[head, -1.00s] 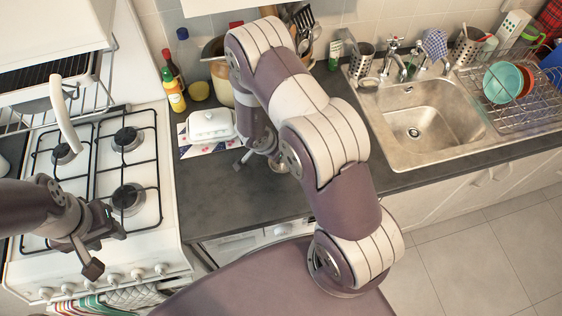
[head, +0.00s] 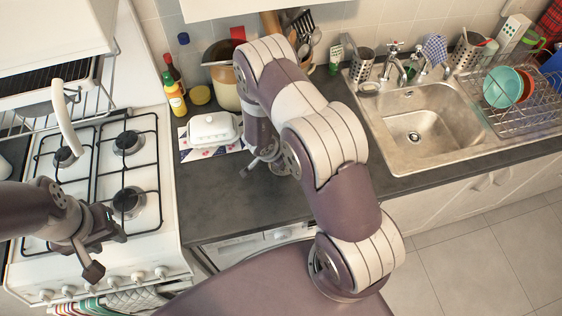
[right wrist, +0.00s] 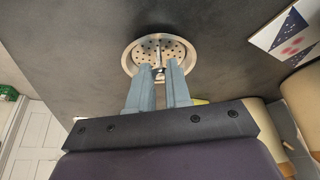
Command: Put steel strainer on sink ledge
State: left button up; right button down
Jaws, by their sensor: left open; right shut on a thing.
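The steel strainer (right wrist: 146,54), a round metal disc with holes and a centre knob, shows in the right wrist view over the dark counter. My right gripper (right wrist: 161,73) is shut on its knob. Whether the strainer touches the counter is hard to tell. In the head view my right gripper (head: 262,162) is low over the counter, beside the white butter dish, and the strainer is mostly hidden by my arm. The sink ledge (head: 376,112) is the steel rim around the basin, at the right. My left gripper (head: 108,250) is open and empty above the stove front.
The butter dish (head: 212,128) sits on a patterned mat left of my right gripper. A utensil crock (head: 223,75) and bottles stand behind. Taps (head: 398,62), a steel cutlery holder (head: 362,64) and a dish rack (head: 520,100) crowd the sink. The front counter (head: 215,205) is clear.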

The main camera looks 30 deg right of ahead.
notch_tip(320, 180, up, 3)
jog(key=shift+w+r, duration=0.1)
jog(key=s+d+r+b, duration=0.2)
jog(key=s+d+r, duration=0.5)
jog(key=s+d, duration=0.1)
jog(key=shift+s+d, duration=0.2)
jog(key=shift+s, duration=0.05)
